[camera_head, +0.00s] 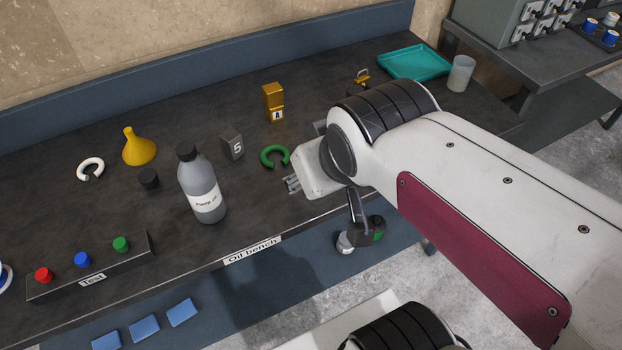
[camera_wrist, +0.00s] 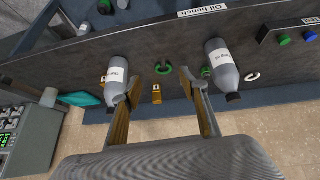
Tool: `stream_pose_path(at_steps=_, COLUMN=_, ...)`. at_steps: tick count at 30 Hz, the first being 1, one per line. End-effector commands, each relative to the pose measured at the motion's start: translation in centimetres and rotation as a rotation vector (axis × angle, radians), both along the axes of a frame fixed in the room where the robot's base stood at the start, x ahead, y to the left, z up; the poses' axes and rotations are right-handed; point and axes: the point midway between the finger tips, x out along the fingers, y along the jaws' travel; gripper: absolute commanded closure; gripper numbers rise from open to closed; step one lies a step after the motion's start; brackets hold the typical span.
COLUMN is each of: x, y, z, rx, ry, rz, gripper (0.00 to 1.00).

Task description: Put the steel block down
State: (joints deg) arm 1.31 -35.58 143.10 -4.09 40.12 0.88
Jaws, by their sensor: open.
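The steel block (camera_head: 232,147), a small grey block with a white mark like a 5, stands upright on the dark bench, between the pump oil bottle and the green ring. My gripper (camera_head: 291,184) is right of and nearer than the block in the head view, clearly apart from it. In the wrist view my gripper (camera_wrist: 160,80) has its two fingers spread, with nothing held between them. In that view the block is not clearly seen; the right finger may cover it.
The bottle (camera_head: 203,190) stands left of my gripper. The green open ring (camera_head: 275,156) lies close by, with a gold block (camera_head: 273,102) behind. A second bottle (camera_wrist: 115,80) shows in the wrist view. A black cap (camera_head: 149,179) and yellow funnel (camera_head: 138,148) are further left.

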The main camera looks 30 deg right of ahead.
Motion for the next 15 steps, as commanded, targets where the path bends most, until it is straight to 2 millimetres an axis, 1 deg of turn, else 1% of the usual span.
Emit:
stream_pose_path(at_steps=1, x=-1.1, y=0.4, z=0.3, rx=0.01, ry=0.008, rz=0.002, gripper=0.56)
stream_pose_path(at_steps=3, x=-2.4, y=0.8, z=0.4, rx=0.028, ry=0.028, rz=0.004, gripper=0.56)
stream_pose_path(at_steps=7, x=-4.3, y=1.5, z=0.4, rx=0.049, ry=0.057, rz=0.008, gripper=0.56)
stream_pose_path(at_steps=10, x=-5.1, y=1.8, z=0.4, rx=0.057, ry=0.068, rz=0.012, gripper=0.56)
stream_pose_path(at_steps=15, x=-5.4, y=1.9, z=0.4, rx=0.061, ry=0.074, rz=0.013, gripper=0.56)
